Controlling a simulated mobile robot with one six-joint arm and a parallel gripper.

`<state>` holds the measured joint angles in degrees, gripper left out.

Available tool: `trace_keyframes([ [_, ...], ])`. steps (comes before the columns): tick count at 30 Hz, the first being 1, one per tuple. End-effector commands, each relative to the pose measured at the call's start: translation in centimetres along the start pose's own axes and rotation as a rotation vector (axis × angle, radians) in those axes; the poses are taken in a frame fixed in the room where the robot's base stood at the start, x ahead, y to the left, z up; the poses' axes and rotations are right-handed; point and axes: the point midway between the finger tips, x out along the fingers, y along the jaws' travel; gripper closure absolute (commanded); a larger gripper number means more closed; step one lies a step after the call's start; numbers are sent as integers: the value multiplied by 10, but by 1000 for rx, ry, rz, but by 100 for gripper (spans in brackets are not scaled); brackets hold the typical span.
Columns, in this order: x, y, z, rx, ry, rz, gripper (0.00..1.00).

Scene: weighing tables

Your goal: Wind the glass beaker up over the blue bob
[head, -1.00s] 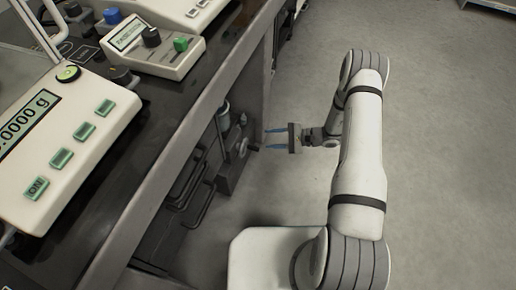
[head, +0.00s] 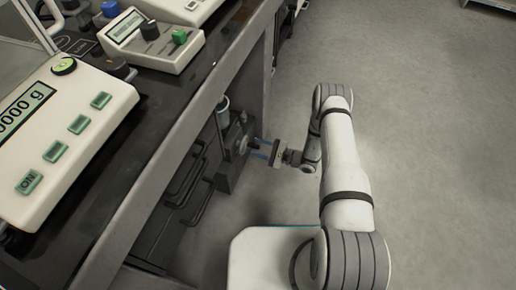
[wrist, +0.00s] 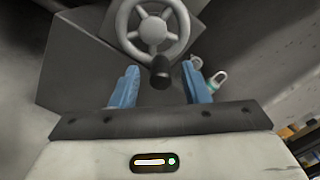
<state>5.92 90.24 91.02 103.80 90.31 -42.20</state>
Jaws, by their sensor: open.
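A grey handwheel (wrist: 152,30) with spokes sits on the face of a dark box (head: 232,172) under the table's edge. Its black crank knob (wrist: 160,72) points towards my wrist camera. My gripper (wrist: 162,84) is open, its blue fingers on either side of the knob in the picture; I cannot tell whether they touch it. In the head view my gripper (head: 261,148) is close to the wheel. A small glass-like cylinder (head: 223,108), perhaps the beaker, stands above the box. I cannot make out the blue bob.
The table's edge (head: 190,122) runs close above the box. On the table are a large balance (head: 115,97) and a control box (head: 160,58) with black and green knobs. Dark bar handles (head: 200,205) stick out below. The floor at right is clear.

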Motion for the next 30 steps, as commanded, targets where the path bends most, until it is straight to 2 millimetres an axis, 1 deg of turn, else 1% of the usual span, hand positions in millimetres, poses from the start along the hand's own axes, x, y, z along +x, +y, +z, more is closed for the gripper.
trace_keyframes([
  [3, 6, 0, 0, 0, -1, 1, 58],
  [11, 7, 0, 0, 0, 0, 0, 59],
  [26, 6, -1, 0, 0, 1, 0, 100],
  [30, 6, 0, 0, 3, 1, -1, 100],
])
